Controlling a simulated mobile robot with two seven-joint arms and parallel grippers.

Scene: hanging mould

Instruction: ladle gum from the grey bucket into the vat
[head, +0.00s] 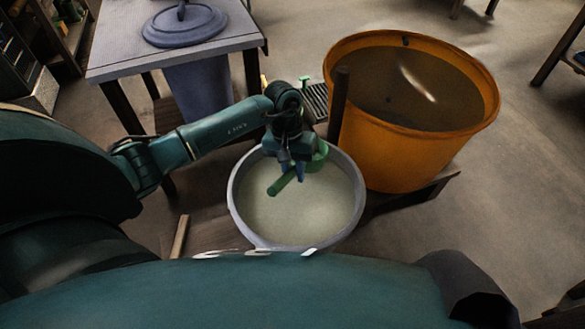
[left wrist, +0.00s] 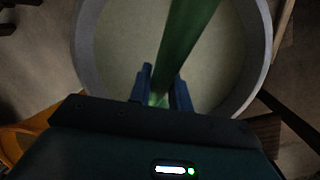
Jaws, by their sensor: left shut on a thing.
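The grey bucket (head: 233,200) stands in the middle of the head view, with pale gum (head: 315,215) in it. My left gripper (head: 300,172) is over the bucket, shut on the green ladle (head: 281,185). In the left wrist view the ladle's green shaft (left wrist: 183,40) runs up from between the blue fingers (left wrist: 162,92), over the bucket (left wrist: 87,50). The gripper partly hides the ladle, and I cannot tell whether its bowl touches the gum. The orange vat (head: 385,160) stands right of the bucket, with dark liquid inside. My right gripper is not in view.
A grey-topped table (head: 115,48) at the upper left bears a blue-grey lid (head: 185,25). A bluish bin (head: 200,90) is under its edge. A dark upright post (head: 338,95) stands at the vat's left side. Open floor (head: 510,180) lies right of the vat.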

